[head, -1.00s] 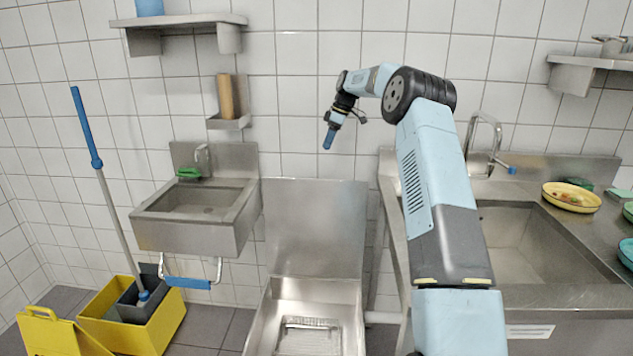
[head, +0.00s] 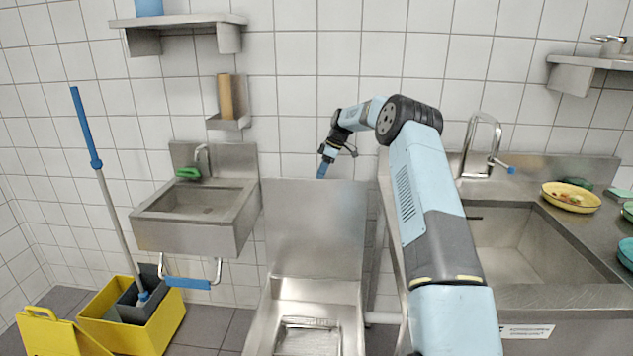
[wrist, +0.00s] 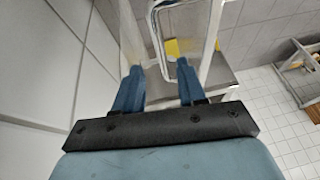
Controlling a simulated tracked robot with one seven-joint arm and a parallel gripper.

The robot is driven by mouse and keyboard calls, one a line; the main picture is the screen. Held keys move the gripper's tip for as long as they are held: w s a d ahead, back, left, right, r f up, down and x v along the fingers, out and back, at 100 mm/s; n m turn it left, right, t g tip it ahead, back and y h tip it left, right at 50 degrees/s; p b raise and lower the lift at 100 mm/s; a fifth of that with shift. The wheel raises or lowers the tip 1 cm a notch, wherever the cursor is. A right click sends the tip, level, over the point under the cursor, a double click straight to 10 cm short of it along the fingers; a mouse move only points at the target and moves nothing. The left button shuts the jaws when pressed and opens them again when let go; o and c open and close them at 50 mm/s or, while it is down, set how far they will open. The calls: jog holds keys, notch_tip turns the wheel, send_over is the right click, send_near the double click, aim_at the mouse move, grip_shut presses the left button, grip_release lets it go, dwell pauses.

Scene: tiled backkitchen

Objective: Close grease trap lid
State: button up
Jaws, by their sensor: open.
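The grease trap lid (head: 315,228) is a flat steel panel standing upright, open, at the back of the trap. The grease trap (head: 352,318) is a steel box at the bottom centre, with its inside and a grate showing.
A hand sink (head: 200,215) with a blue-padded lever (head: 188,283) is left of the lid. A steel sink counter (head: 560,295) with plates stands at the right. A yellow mop bucket (head: 160,325) is at the lower left. The tiled wall (head: 300,110) is close behind the lid.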

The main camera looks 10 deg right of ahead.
aim_at(318, 180)
jog(key=shift+x, duration=1.95)
jog(key=c, duration=0.7)
jog(key=shift+r, duration=0.1)
grip_shut()
